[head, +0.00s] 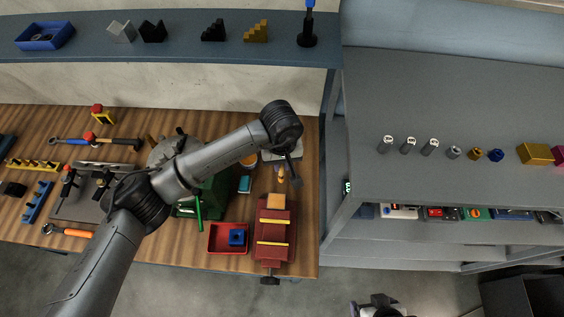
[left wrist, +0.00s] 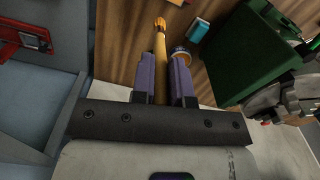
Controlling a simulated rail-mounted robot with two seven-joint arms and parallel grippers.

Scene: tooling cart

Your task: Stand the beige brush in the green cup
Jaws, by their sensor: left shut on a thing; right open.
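The beige brush (left wrist: 160,62) is a long thin stick with an orange end, seen in the left wrist view. My left gripper (head: 281,177) is shut on it, with a purple finger on each side; the orange end sticks out past the fingertips. In the head view the gripper hangs over the right part of the wooden bench, behind the red vise, and the brush is too small to make out well. My right gripper (head: 378,303) is open at the bottom edge, partly cut off. I cannot make out the green cup with certainty.
The red vise (head: 276,228) and a red tray (head: 213,237) with a blue block stand at the bench front. A dark green box (head: 215,190) and a teal block (head: 244,184) lie left of the gripper. The grey cart (head: 450,110) stands to the right.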

